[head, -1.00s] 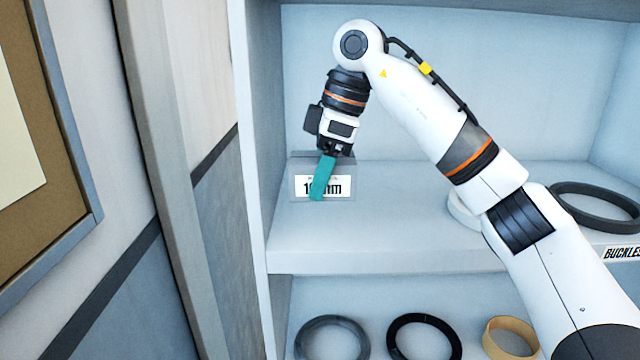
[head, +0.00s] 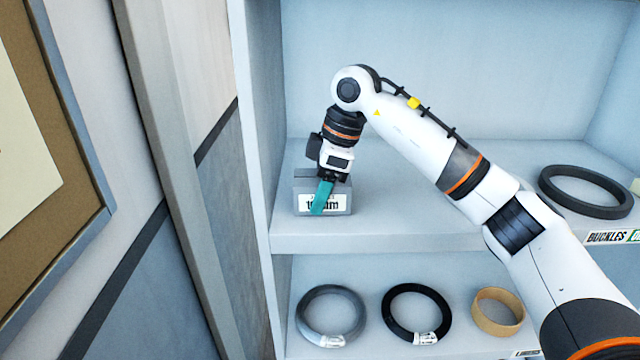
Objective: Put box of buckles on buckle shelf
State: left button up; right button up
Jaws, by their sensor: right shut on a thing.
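The box of buckles (head: 342,203) is a small grey box with a white "mm" label on its front. It is at the left end of the buckle shelf (head: 420,226), close to the left side wall. My right gripper (head: 322,196) reaches down from above and is shut on the box. A teal finger covers part of the label. The box's base is at the shelf surface or just above it; I cannot tell whether it touches. My left gripper is out of view.
A dark ring (head: 586,212) lies at the right of the same shelf, above a "BUCKLES" label (head: 606,237). The shelf below holds a grey coil (head: 304,312), a black coil (head: 388,312) and a tan coil (head: 476,310). A framed board (head: 98,185) hangs at the left.

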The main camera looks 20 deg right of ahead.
jog(key=shift+f, duration=0.15)
jog(key=o, duration=1.3)
jog(key=b+v, duration=0.3)
jog(key=v, duration=0.4)
jog(key=shift+r, duration=0.45)
